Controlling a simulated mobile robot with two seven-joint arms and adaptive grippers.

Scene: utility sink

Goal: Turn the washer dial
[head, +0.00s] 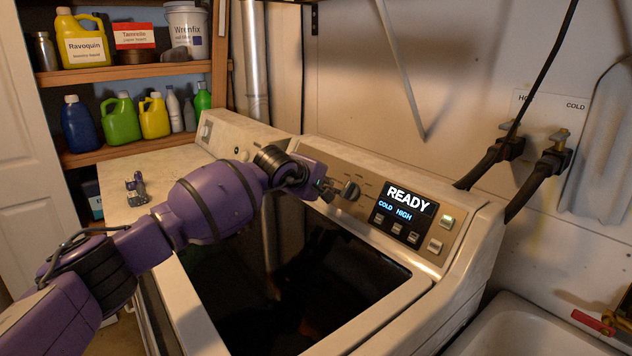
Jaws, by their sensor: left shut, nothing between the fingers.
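The washer (455,255) stands in the middle with its dark glass lid shut. Its dial (349,190) is a round dark knob on the tan control panel, left of a display (405,208) that reads "READY", "COLD" and "HIGH". My left gripper (326,188) is shut and empty, just left of the dial. Whether its fingertips touch the dial cannot be told from this view. The dial's face shows, but its exact setting is too small to read. My right gripper is not in view.
A second white machine (240,131) stands left of the washer, with a small grey object (136,188) on its top. Shelves of bottles (120,121) are behind at left. Two hoses run to taps (555,155) on the wall. A sink (530,330) is at lower right.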

